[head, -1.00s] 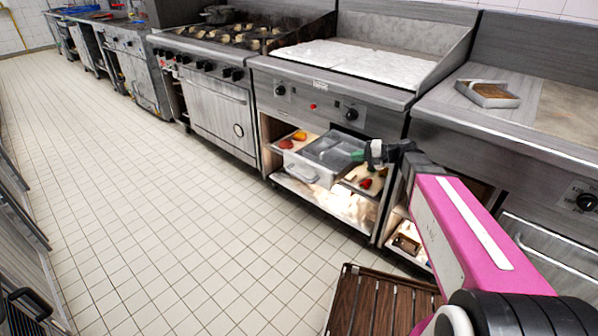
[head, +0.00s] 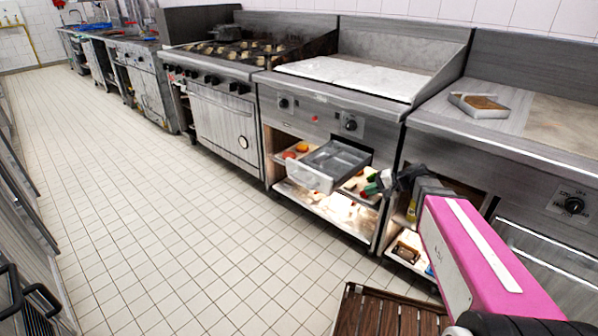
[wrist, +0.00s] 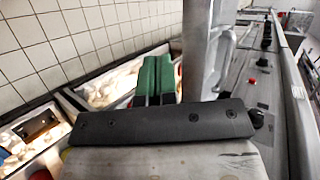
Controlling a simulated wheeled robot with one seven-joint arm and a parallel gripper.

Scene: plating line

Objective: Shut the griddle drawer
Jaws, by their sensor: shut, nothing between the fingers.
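The griddle drawer (head: 340,157) is a grey metal tray with a pale front, standing pulled out of the open cabinet under the griddle (head: 352,75). My gripper (head: 370,188) has green fingers, shut and empty, just to the right of the drawer and low beside it. In the wrist view the green fingers (wrist: 154,78) are together, and the drawer (wrist: 198,50) rises as a grey wall right of them, with a handle (wrist: 226,48) on its front. A small gap seems to show between fingers and drawer; contact is hard to tell.
Shelves with food pieces (head: 303,148) lie beside and below the drawer. A stove with burners (head: 240,52) stands to the left, and a counter with a small tray (head: 479,105) to the right. A brown slatted stand (head: 388,312) is near at the bottom. The tiled floor in front is clear.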

